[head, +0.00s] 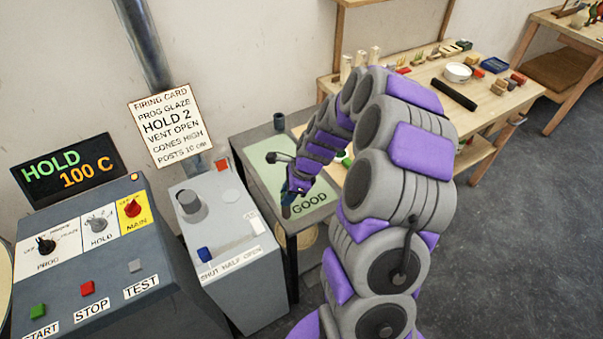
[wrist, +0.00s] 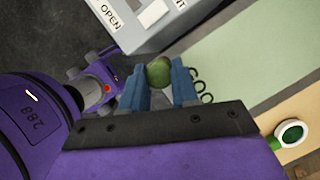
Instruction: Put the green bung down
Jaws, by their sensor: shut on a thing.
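In the wrist view the green bung (wrist: 158,72) is a small dark-green round thing between the two blue fingertips of my gripper (wrist: 160,86), which is shut on it. In the head view my gripper (head: 292,192) is at the left edge of the pale green mat (head: 317,196) marked GOOD; the bung cannot be made out there. The mat also shows in the wrist view (wrist: 235,60). I cannot tell how high the bung is above the surface.
A grey box with a slider (head: 235,240) stands just left of the mat. Dark rings (wrist: 203,92) lie beside my right finger. A dark cup (head: 279,121) stands behind the mat.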

